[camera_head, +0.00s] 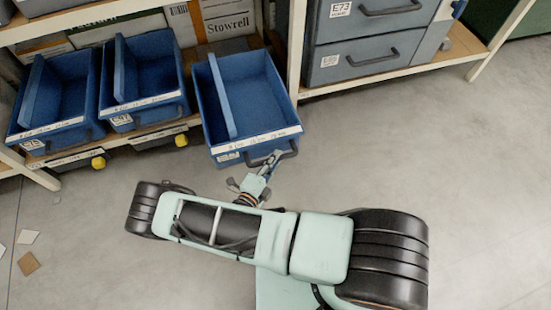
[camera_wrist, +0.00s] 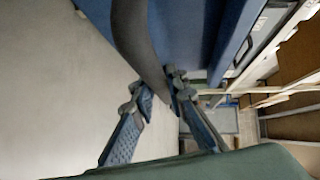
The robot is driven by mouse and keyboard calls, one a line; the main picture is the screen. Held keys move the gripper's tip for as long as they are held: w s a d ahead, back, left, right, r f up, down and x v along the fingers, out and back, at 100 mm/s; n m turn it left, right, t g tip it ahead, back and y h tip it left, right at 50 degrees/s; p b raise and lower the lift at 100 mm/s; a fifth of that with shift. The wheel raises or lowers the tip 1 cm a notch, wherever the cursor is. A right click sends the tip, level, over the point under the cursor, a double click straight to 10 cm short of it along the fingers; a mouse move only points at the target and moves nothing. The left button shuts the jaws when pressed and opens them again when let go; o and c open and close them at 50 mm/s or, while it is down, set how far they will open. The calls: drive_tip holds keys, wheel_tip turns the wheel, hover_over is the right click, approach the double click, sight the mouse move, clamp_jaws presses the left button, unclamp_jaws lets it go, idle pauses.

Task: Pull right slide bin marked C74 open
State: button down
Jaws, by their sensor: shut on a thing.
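The rightmost blue bin (camera_head: 258,92) on the low shelf sticks out past the shelf front, farther than the two blue bins to its left. It has an inner divider and a white label strip along its front edge. The marking on its front label is too small to read. A dark bow handle (camera_head: 288,152) is on its front. My gripper (camera_head: 272,160) is at this handle, and in the wrist view the fingers (camera_wrist: 160,98) are closed around the dark curved handle (camera_wrist: 138,45). The bin's blue front (camera_wrist: 185,35) fills the area behind the handle there.
Two other blue bins (camera_head: 62,98) (camera_head: 146,78) stand on the shelf at left. Grey drawers marked E73 (camera_head: 365,58) stand right of the white post (camera_head: 297,50). Yellow knobs (camera_head: 98,162) show under the shelf. Small cards (camera_head: 28,264) lie on the otherwise clear floor.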

drive_tip(key=shift+a, duration=0.15)
drive_tip(key=c, duration=1.9)
unclamp_jaws()
drive_tip(key=v, duration=0.7)
drive_tip(key=shift+s, duration=0.25)
